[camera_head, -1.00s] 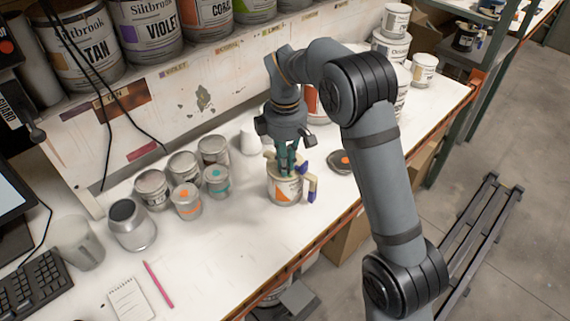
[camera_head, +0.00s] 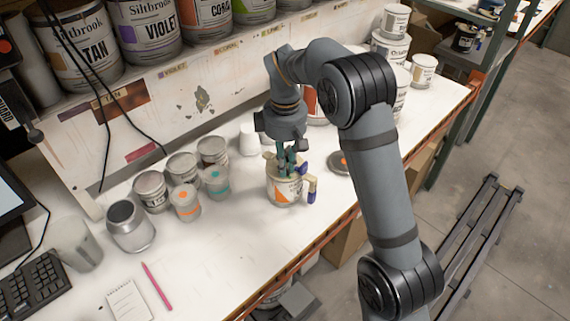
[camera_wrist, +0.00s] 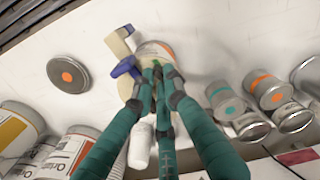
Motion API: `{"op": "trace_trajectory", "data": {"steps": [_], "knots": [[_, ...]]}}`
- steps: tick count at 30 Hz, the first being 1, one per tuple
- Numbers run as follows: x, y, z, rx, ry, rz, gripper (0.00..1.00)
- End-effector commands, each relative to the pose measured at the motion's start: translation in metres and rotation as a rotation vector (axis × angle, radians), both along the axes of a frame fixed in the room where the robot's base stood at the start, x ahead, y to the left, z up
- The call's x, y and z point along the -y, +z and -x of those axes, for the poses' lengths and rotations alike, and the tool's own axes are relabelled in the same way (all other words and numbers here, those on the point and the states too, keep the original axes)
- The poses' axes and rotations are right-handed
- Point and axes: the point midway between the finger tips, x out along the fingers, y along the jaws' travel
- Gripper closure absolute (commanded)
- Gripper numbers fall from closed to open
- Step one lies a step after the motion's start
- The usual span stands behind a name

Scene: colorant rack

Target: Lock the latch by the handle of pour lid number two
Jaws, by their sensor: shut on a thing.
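A can (camera_head: 286,192) with an orange-and-white label stands near the table's front edge. A cream pour lid (camera_head: 270,157) sits on it, with a cream-and-blue handle (camera_head: 312,188) at its right side. The handle also shows in the wrist view (camera_wrist: 118,46). My gripper (camera_head: 285,173) points down onto the lid from above. In the wrist view its fingers (camera_wrist: 159,72) are close together on the lid's top, shut on what seems to be the latch. The fingers hide most of the latch. No number on the lid can be read.
Several small cans (camera_head: 186,202) stand left of the lidded can. A dark round lid with an orange dot (camera_head: 341,161) lies to its right. A white cup (camera_head: 250,138) and larger cans (camera_head: 390,48) stand behind.

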Motion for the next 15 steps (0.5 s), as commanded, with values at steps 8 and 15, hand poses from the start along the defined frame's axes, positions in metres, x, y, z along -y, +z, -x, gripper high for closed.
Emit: {"op": "trace_trajectory", "data": {"steps": [8, 15], "knots": [[0.0001, 0.0002, -0.0002, 0.001, -0.001, 0.0, 1.0], [0.0001, 0.0002, -0.0002, 0.001, 0.0, 0.0, 0.8]]}}
